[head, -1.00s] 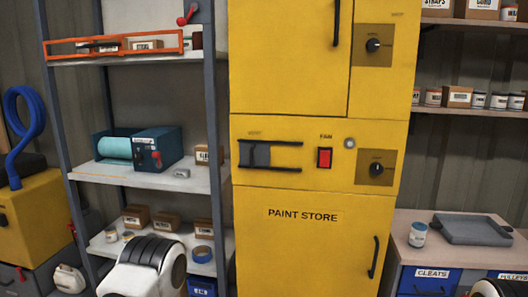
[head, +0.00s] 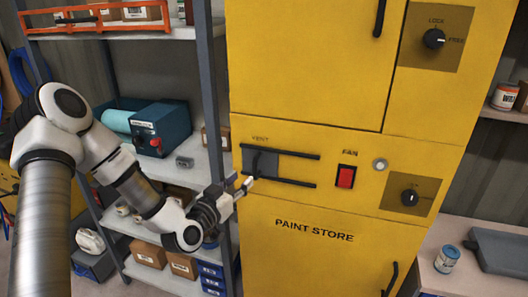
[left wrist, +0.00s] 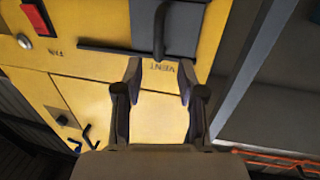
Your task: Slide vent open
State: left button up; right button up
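The vent (head: 269,167) is a dark grey slide plate between two black rails on the yellow paint store cabinet. It sits at the left end of the rails, under the word VENT, with bare yellow panel to its right. A dark upright handle (left wrist: 159,32) stands out from the plate. My left gripper (head: 247,183) is just in front of the plate's lower left part. In the left wrist view its two fingers (left wrist: 161,72) are apart and empty, with the handle beyond the gap between the tips. I see no contact. My right gripper is not in view.
A red fan switch (head: 346,177), a round button (head: 380,165) and a knob (head: 409,197) are right of the rails. A grey shelf post (head: 213,110) stands close left of the cabinet, beside shelves holding a blue machine (head: 160,128).

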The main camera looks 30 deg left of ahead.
aim_at(254, 169)
pick_arm(q)
jog(key=w+p, duration=0.1)
jog(key=w, duration=0.7)
jog(key=shift+f+p, duration=0.1)
jog(key=shift+p, duration=0.25)
jog(key=shift+s, duration=0.3)
jog(key=shift+w, duration=0.1)
grip_shut()
